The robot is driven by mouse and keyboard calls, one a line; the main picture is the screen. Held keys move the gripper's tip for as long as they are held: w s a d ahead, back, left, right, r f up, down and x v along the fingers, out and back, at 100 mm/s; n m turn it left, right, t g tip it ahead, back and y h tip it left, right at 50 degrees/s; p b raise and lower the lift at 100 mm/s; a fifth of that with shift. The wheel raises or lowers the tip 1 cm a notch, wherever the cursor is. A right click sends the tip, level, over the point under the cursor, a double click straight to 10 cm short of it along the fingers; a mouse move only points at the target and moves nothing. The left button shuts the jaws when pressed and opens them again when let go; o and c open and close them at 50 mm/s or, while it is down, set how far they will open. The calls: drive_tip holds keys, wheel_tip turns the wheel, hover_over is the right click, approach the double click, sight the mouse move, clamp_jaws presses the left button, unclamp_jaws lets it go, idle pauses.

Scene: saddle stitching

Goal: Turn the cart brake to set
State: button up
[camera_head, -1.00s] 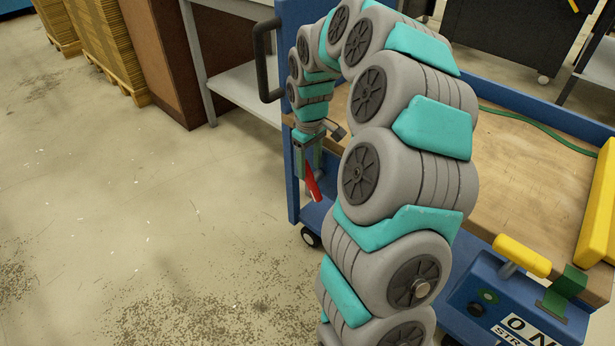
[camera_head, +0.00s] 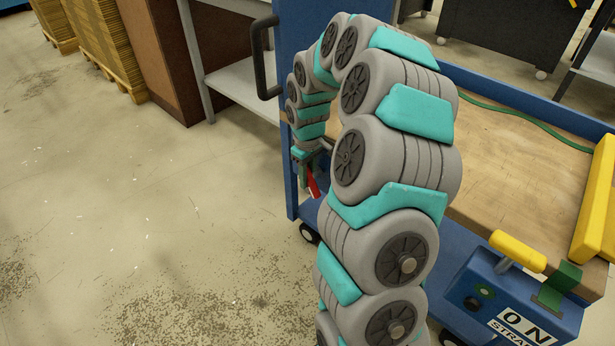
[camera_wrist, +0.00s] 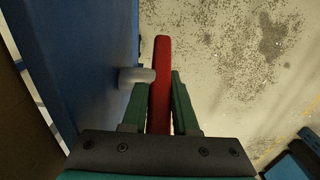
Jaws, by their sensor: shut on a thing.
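The red brake lever (camera_head: 313,184) is at the near left corner of the blue cart (camera_head: 292,195), low on its post. In the wrist view the red lever (camera_wrist: 161,85) runs between the two green fingers of my gripper (camera_wrist: 160,100), and its far end sticks out past the fingertips. My gripper is shut on the lever. In the head view my gripper (camera_head: 307,172) points down beside the cart post, partly hidden by my own arm. A grey round pivot (camera_wrist: 136,76) joins the lever side to the blue cart side.
A black cart handle (camera_head: 262,58) stands at the upper left of the cart. The wooden cart top (camera_head: 530,165) carries a green strap, a yellow bar and a blue strapping device (camera_head: 520,300) at right. The speckled floor (camera_head: 150,220) left of the cart is clear.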

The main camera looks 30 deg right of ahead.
clamp_jaws()
drive_tip(key=shift+t+b, duration=0.3)
drive_tip(key=shift+b, duration=0.2)
drive_tip(key=t+y+b, duration=0.1)
drive_tip(key=t+b, duration=0.2)
drive_tip(key=b, duration=0.1)
drive_tip(key=shift+f, duration=0.2)
drive_tip(key=t+y+b, duration=0.1)
drive_tip(key=b, duration=0.1)
drive_tip(key=shift+r+t+b, duration=0.2)
drive_tip(key=shift+t+b, duration=0.1)
drive_tip(key=shift+t, duration=0.1)
drive_tip(key=shift+r, duration=0.1)
drive_tip(key=o, duration=0.6)
unclamp_jaws()
